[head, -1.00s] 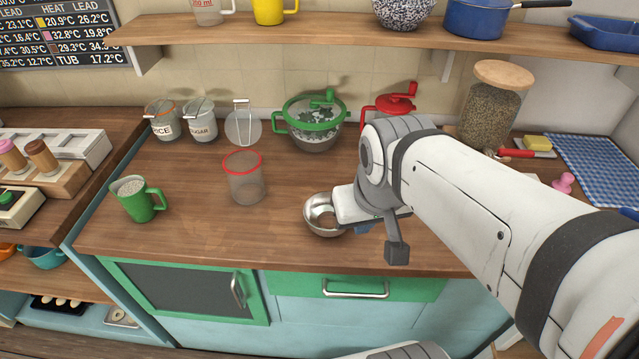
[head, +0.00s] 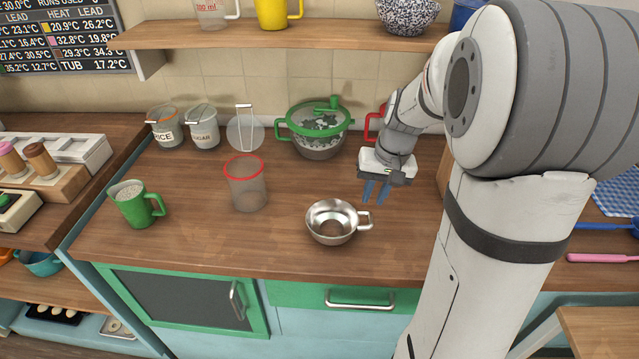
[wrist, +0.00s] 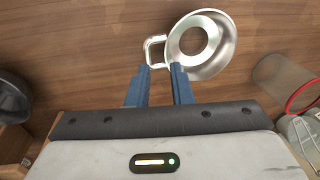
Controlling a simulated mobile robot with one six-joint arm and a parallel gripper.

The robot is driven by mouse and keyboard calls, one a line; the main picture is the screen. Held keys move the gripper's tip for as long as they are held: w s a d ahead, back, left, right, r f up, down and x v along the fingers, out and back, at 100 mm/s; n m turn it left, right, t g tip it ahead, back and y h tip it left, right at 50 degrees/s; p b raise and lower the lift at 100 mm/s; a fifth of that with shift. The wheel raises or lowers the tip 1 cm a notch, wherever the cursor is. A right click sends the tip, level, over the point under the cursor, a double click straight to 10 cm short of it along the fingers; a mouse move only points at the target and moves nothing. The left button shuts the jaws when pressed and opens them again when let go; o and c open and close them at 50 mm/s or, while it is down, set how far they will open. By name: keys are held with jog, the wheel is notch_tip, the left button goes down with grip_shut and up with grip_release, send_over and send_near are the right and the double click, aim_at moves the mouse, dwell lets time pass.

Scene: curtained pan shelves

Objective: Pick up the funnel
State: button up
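The funnel (head: 332,222) is a shiny metal cup shape with a wide mouth, a hole in its bottom and a loop handle on its right. It stands upright on the wooden counter near the front edge. In the wrist view the funnel (wrist: 222,65) is at the top, with its handle to the left. My gripper (head: 376,198) points down to the right of the funnel, just behind its handle. Its two blue fingers are apart with nothing between them. In the wrist view my gripper (wrist: 161,70) has its fingertips close to the handle; I cannot tell if they touch.
A clear container with a red rim (head: 246,185) stands left of the funnel. A green mug (head: 132,205) is farther left. A green-lidded pot (head: 318,130), a strainer (head: 245,130) and the rice and sugar jars stand along the back. The counter between funnel and pot is clear.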

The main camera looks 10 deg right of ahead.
aim_at(371, 218)
jog(key=f, duration=0.3)
jog(key=w+f, duration=0.1)
jog(key=f, duration=0.3)
jog(key=w+f+p, duration=0.1)
jog(key=f, duration=0.3)
jog(key=shift+d, duration=0.4)
jog(key=shift+s, duration=0.1)
grip_shut()
